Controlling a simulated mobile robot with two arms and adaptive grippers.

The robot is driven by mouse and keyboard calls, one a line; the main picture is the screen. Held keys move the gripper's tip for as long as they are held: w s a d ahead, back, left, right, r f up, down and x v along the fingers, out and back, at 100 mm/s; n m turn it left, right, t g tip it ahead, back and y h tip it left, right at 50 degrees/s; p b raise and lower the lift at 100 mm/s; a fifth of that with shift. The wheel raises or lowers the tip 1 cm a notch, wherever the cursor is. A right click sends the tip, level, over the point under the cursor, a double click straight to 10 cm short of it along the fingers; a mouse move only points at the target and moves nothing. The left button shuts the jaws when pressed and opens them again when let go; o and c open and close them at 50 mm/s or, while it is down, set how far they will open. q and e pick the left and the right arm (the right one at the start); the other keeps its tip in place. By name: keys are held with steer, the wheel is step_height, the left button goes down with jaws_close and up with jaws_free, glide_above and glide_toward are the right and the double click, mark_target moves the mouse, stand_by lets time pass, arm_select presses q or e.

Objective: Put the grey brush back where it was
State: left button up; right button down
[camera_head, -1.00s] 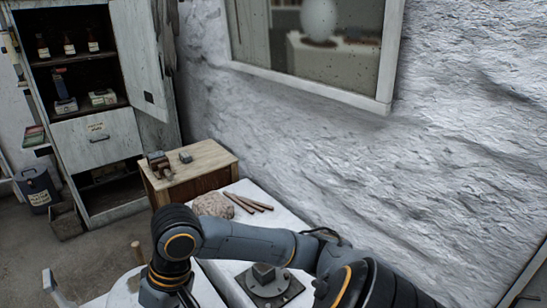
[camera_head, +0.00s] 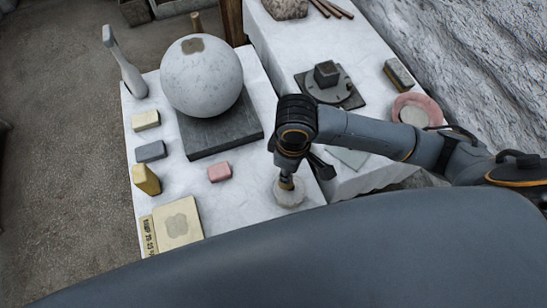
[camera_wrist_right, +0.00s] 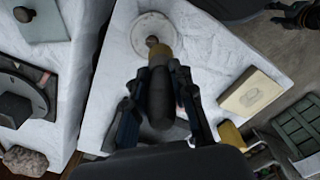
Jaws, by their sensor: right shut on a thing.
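My right gripper (camera_wrist_right: 158,100) is shut on a brush (camera_wrist_right: 160,52) with a dark grey handle and a yellowish collar. The brush points down at a round pale dish (camera_wrist_right: 138,28) on the white table; I cannot tell whether its tip touches. In the head view the right gripper (camera_head: 288,178) is over the same dish (camera_head: 291,196), near the table's right edge. A dark part with orange marks at the wrist view's upper right seems to be my left gripper (camera_wrist_right: 300,16); its fingers are not clear.
A plaster sphere (camera_head: 202,76) rests on a dark slab (camera_head: 225,130). A pink block (camera_head: 219,171), several coloured blocks and a cream stamped plate (camera_head: 177,222) lie left of the dish. A second table (camera_head: 280,45) stands on the right with a turntable (camera_head: 328,88).

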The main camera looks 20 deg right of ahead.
steer(key=shift+w+d+f+b, duration=0.1)
steer(key=shift+w+f+b, duration=0.85)
steer(key=shift+w+f, duration=5.15)
steer(key=c, duration=1.1)
jaws_free()
steer(key=shift+f, duration=0.1)
step_height(320, 180, up, 12)
steer(key=shift+r+p, duration=0.2)
steer(key=shift+p, duration=0.5)
